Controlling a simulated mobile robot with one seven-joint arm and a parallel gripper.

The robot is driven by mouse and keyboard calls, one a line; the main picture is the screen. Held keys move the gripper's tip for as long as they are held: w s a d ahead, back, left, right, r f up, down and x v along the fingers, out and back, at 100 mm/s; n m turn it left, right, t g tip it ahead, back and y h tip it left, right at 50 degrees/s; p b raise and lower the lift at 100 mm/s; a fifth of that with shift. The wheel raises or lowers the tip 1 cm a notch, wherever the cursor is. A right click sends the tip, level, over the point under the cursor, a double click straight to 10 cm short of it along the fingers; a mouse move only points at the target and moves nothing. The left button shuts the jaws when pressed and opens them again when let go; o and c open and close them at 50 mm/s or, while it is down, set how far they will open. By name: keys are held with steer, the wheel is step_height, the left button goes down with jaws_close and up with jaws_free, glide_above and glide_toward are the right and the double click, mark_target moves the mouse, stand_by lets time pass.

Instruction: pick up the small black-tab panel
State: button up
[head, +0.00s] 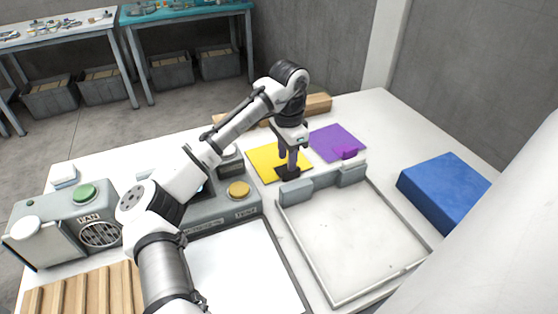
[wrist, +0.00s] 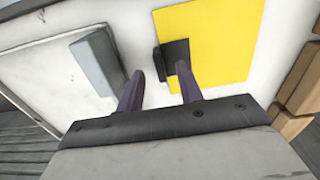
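The small black-tab panel (head: 287,173) is a dark square plate that lies at the near edge of a yellow sheet (head: 262,160) on the white table. In the wrist view the black panel (wrist: 178,52) overlaps the left edge of the yellow sheet (wrist: 225,45), and its upright black tab (wrist: 160,60) shows at its left side. My gripper (head: 288,167) points down over the panel, with its two dark purple fingers apart. In the wrist view my gripper (wrist: 158,72) is open and empty, with the tab in line with the gap between the fingertips. Whether the fingers touch the panel is unclear.
A grey-edged white tray (head: 345,235) with grey blocks (head: 297,191) on its far edge stands close to the gripper. A purple sheet (head: 328,138) with a purple tab lies right of the yellow one. A blue block (head: 444,190) is at right, a wooden bar (head: 318,103) behind.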

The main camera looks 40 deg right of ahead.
steer(key=shift+s+f+p, duration=0.15)
steer(key=shift+f+p, duration=0.25)
steer(key=shift+f, duration=1.95)
jaws_close()
